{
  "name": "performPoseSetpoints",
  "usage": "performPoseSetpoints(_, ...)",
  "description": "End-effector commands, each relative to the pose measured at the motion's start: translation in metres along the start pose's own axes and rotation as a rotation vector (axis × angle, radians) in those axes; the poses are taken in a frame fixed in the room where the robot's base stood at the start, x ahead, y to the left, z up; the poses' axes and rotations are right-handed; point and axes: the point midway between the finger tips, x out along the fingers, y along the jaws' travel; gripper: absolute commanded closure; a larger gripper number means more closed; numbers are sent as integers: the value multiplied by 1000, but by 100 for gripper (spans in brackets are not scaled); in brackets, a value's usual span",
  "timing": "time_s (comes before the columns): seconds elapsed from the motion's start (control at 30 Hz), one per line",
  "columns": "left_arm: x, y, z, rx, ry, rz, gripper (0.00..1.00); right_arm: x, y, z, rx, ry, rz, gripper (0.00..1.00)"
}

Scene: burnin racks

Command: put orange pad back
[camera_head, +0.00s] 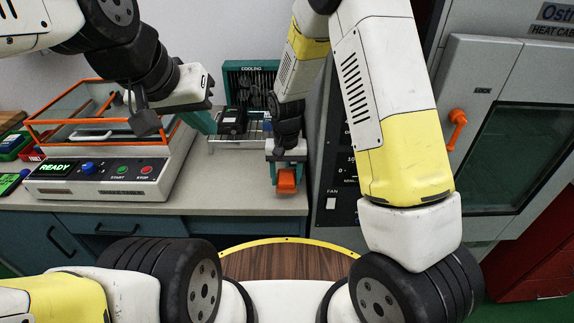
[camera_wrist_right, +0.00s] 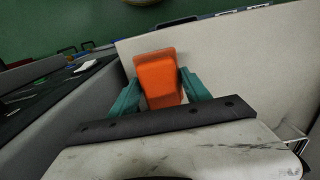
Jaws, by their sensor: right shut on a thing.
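The orange pad (camera_head: 287,181) is held between the teal fingers of my right gripper (camera_head: 286,168), above the counter near its front edge. In the right wrist view the pad (camera_wrist_right: 160,78) sits between the two fingers of the gripper (camera_wrist_right: 160,90), with the pale counter behind it. My left gripper (camera_head: 203,121) is at the left, beside the black block on the cooling rack. Only part of its teal fingers shows, and I cannot tell how far apart they are.
A tester with an orange-framed clear lid (camera_head: 100,190) and a READY screen stands left on the counter (camera_head: 230,185). A wire rack (camera_head: 252,143) bearing a black block (camera_head: 232,120) stands before the teal cooling unit (camera_head: 248,78). The heat cabinet (camera_head: 505,110) is at right. The front middle counter is clear.

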Motion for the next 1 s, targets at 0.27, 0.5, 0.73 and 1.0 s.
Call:
performPoseSetpoints(0.27, 0, 0, 0, 0, 0, 0, 100, 24, 3, -9, 0, -5, 2, 82)
performPoseSetpoints(0.5, 0, 0, 0, 0, 0, 0, 100, 36, 2, -10, 0, 0, 0, 82)
performPoseSetpoints(0.73, 0, 0, 0, 0, 0, 0, 100, 40, 2, -9, 0, -1, 0, 82)
performPoseSetpoints(1.0, 0, 0, 0, 0, 0, 0, 100, 39, 2, -10, 0, 0, 0, 23)
